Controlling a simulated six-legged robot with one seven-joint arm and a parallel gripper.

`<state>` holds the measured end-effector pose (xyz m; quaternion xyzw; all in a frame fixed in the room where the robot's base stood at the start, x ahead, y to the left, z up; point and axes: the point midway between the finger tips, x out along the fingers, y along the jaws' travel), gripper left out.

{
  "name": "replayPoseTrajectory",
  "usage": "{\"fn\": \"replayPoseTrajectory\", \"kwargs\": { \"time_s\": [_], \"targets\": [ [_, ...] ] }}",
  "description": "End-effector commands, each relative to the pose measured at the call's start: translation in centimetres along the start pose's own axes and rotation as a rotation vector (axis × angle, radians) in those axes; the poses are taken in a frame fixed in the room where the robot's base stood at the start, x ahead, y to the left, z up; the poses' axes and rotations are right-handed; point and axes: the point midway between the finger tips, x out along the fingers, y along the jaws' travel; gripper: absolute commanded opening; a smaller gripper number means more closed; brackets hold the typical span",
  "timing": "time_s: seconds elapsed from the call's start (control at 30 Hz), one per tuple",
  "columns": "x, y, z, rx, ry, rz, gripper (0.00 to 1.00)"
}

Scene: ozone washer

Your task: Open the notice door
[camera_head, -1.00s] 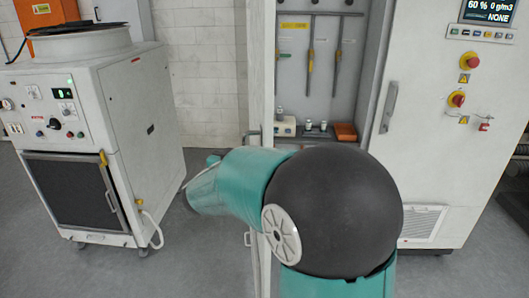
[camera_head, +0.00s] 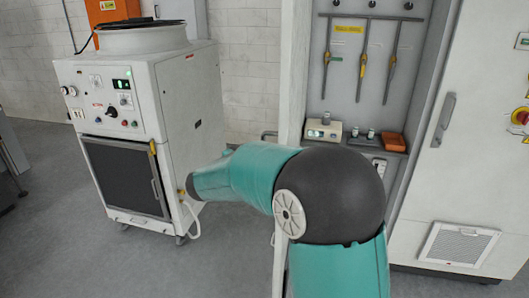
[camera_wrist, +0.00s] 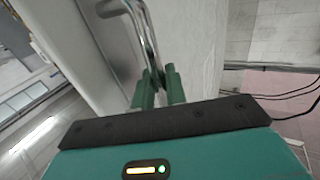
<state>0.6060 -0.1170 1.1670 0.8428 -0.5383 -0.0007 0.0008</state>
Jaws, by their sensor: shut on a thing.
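The white door (camera_head: 294,60) stands open at the left side of a tall cabinet and is seen nearly edge-on in the head view. Its metal handle (camera_head: 268,134) shows just above my arm there. In the wrist view the bent metal handle (camera_wrist: 146,32) stands out from the white door panel (camera_wrist: 190,45). My gripper (camera_wrist: 160,78) has its green fingers shut on the handle's lower end. In the head view my gripper is hidden behind my teal and black arm. Any notice on the door's face is not visible.
The open cabinet shows hanging tools (camera_head: 363,65) and a shelf with small boxes. A white wheeled machine (camera_head: 130,120) stands left of my arm. A closed cabinet with a handle (camera_head: 443,118) stands right. Grey floor (camera_head: 60,240) is clear in front left.

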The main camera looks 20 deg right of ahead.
Motion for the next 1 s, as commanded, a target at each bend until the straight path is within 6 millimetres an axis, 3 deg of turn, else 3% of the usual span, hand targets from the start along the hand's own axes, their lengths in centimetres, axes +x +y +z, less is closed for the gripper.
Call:
{"fn": "replayPoseTrajectory", "kwargs": {
  "time_s": [0.03,0.1,0.13,0.53,0.67,1.0],
  "targets": [
    [0.1,0.0,-0.1,0.001,0.003,0.001,0.15],
    [0.1,0.0,-0.1,0.001,0.003,0.000,0.29],
    [0.1,0.0,-0.1,0.001,0.002,0.000,0.31],
    [-0.9,-0.1,-0.1,0.001,0.002,-0.003,0.31],
    [-3.0,-0.1,-0.1,0.001,0.002,-0.004,0.31],
    [-10.4,-0.1,-0.1,0.001,0.002,-0.005,0.31]
  ]
}}
